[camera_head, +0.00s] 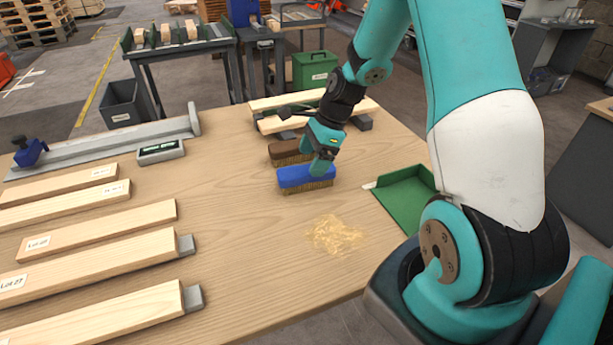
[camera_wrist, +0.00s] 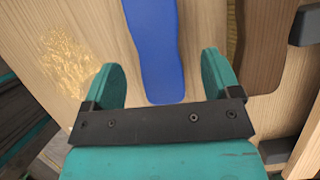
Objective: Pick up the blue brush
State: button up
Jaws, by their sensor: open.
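The blue brush (camera_head: 305,177) lies on the wooden table, bristles down, in the head view. In the wrist view the blue brush (camera_wrist: 154,45) shows as a long blue back, its near end between my two fingers. My gripper (camera_head: 325,165) is over the brush in the head view. In the wrist view my gripper (camera_wrist: 163,80) is open, one finger on each side of the brush, with a gap visible on both sides. I cannot tell how far the fingertips are above the table.
A brown brush (camera_head: 290,151) lies just behind the blue one. A pile of sawdust (camera_head: 334,235) is in front, and a green dustpan (camera_head: 405,196) lies to the right. Several wooden boards (camera_head: 95,230) fill the left. Boards on grey blocks (camera_head: 362,123) lie behind.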

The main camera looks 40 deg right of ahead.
aim_at(307, 169)
jog(key=shift+p+x, duration=0.55)
jog(key=shift+x, duration=2.45)
jog(key=shift+a, duration=0.1)
jog(key=c, duration=1.1)
jog(key=shift+r, duration=0.15)
notch_tip(307, 169, up, 20)
jog(key=shift+f, duration=0.1)
